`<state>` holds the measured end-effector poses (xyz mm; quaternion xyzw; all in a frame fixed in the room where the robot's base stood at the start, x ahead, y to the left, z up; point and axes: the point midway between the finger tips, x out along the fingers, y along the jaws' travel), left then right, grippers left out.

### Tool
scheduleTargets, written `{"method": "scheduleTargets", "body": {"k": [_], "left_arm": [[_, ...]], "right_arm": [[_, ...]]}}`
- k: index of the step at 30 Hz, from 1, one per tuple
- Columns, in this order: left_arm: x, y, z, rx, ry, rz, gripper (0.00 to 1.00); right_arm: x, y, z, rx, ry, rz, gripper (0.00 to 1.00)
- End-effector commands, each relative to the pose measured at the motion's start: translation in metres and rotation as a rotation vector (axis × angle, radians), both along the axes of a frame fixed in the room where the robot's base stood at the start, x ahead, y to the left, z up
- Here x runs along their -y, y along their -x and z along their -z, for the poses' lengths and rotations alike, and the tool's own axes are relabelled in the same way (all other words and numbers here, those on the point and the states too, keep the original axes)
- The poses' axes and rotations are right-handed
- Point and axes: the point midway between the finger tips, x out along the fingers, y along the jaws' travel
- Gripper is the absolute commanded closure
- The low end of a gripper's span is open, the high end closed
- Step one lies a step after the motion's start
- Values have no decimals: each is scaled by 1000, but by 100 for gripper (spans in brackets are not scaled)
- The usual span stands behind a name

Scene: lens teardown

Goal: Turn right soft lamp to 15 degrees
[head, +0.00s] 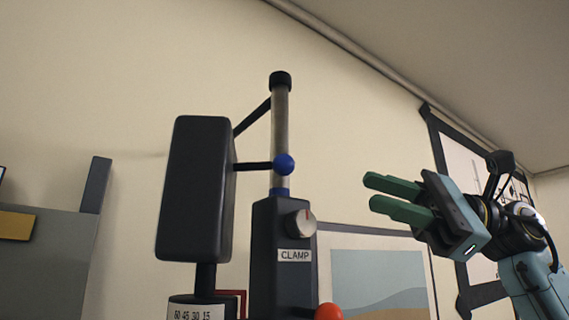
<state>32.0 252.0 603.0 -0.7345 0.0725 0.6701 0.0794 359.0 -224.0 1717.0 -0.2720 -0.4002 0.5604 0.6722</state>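The lamp's dark rectangular head (195,190) stands upright left of the picture's middle, on a short dark post. Below it a white angle scale (197,312) reads 60, 45, 30, 15; its lower part is cut off by the frame edge, and I cannot tell the set angle. A red bracket (232,294) shows beside the scale. My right gripper (382,193) is at the right, its green fingers pointing left, with a gap between them and nothing seen in it. It is apart from the lamp, beyond the clamp column. My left gripper is not in view.
A dark clamp block (283,275) labelled CLAMP, with a silver knob (300,223), carries a metal pole (281,140) with a blue ball (284,164). It stands between lamp and gripper. An orange ball (328,312) is at the bottom edge. A grey panel (50,265) is left.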

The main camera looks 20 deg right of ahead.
Motion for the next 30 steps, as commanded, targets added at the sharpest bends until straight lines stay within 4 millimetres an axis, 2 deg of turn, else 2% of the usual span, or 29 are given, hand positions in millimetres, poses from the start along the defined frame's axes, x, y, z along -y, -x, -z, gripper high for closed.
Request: {"method": "scheduleTargets", "body": {"k": [5,15,21,25,30], "left_arm": [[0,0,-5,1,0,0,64],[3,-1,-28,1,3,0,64],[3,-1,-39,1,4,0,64],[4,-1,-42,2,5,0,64],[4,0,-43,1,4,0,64]], "right_arm": [[-12,3,-5,28,27,10,70],[-79,0,-22,25,25,4,70],[-112,-2,-28,23,24,5,70],[-124,-3,-30,23,23,6,70],[-130,-4,-30,23,21,8,70]]}}
